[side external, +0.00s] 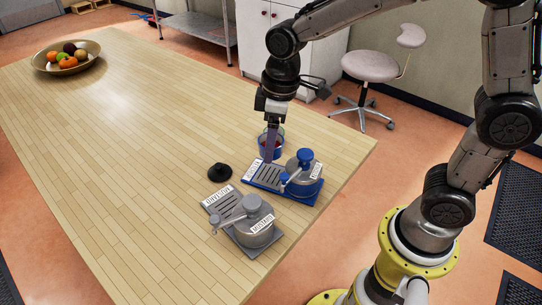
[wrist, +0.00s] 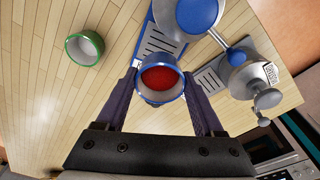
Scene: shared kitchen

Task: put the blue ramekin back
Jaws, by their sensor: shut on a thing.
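The blue ramekin (wrist: 161,80) has red contents and sits between my gripper's two fingers (wrist: 163,88) in the wrist view. My gripper is shut on it. In the side view the ramekin (side external: 263,151) is partly hidden behind a finger, just behind the blue slotted tray (side external: 262,178). I cannot tell whether it touches the table. The blue tray carries a round grey pot with blue fittings (side external: 303,171). A green ramekin (wrist: 85,46) stands apart, left of the blue one in the wrist view.
A grey slotted tray (side external: 215,202) with a grey pot (side external: 250,220) stands nearer the front. A small black object (side external: 220,172) lies left of the trays. A fruit bowl (side external: 66,58) is at the far left. The middle of the wooden table (side external: 130,130) is clear.

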